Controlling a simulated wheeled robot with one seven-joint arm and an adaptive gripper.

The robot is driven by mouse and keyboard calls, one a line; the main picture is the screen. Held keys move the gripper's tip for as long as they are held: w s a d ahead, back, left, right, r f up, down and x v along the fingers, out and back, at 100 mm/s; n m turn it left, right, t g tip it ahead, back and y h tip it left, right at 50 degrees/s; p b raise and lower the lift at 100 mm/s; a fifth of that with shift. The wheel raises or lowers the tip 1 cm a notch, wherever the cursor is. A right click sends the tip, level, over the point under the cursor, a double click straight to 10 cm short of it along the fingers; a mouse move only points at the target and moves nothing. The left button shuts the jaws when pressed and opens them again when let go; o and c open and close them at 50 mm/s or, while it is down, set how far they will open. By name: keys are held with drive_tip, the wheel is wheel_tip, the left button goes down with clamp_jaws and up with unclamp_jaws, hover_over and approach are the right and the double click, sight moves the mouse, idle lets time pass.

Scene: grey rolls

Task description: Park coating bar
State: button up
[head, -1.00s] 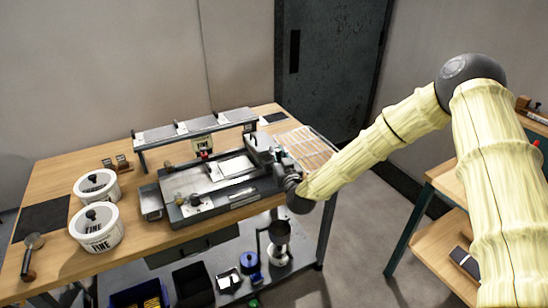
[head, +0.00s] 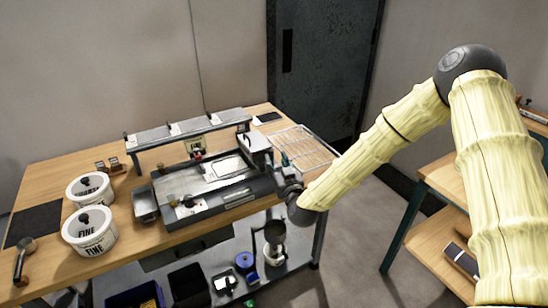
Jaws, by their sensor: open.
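My gripper (head: 285,172) is at the right end of the grey coating machine (head: 166,190) on the wooden bench. It is small and partly hidden by my wrist, and it looks open. The coating machine has a flat bed with a pale sheet (head: 222,168) on it. A long grey bar-like piece (head: 236,191) lies along its front right, close to my gripper. I cannot tell whether this is the coating bar or whether my gripper touches it.
Bins and jars stand on the lower shelf. Another wooden bench (head: 432,246) is at the right.

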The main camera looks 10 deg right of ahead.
drive_tip(key=s+d, duration=0.1)
drive_tip(key=s, duration=0.5)
drive_tip(key=shift+s+d, duration=0.3)
drive_tip(key=shift+s, duration=0.1)
drive_tip(key=s+d+f+g, duration=0.1)
drive_tip(key=s+f+g, duration=0.3)
drive_tip(key=s+f, duration=0.6)
drive_tip(key=s+f+g, duration=0.5)
drive_tip(key=s+f, duration=0.3)
drive_tip(key=f, duration=0.5)
drive_tip(key=s+d+f+m+g+h, duration=0.1)
drive_tip(key=s+d+f+g, duration=0.2)
drive_tip(key=s, duration=0.6)
drive_tip(key=s+d+f+g+h, duration=0.1)
drive_tip(key=s+d+f+g, duration=0.1)
drive_tip(key=s, duration=0.7)
drive_tip(key=s+d+f+m+g+h, duration=0.1)
drive_tip(key=s+d+f+g, duration=0.2)
drive_tip(key=s, duration=0.7)
drive_tip(key=shift+d+f+m+g, duration=0.3)
drive_tip(key=shift+d+f, duration=0.3)
drive_tip(key=shift+d, duration=0.55)
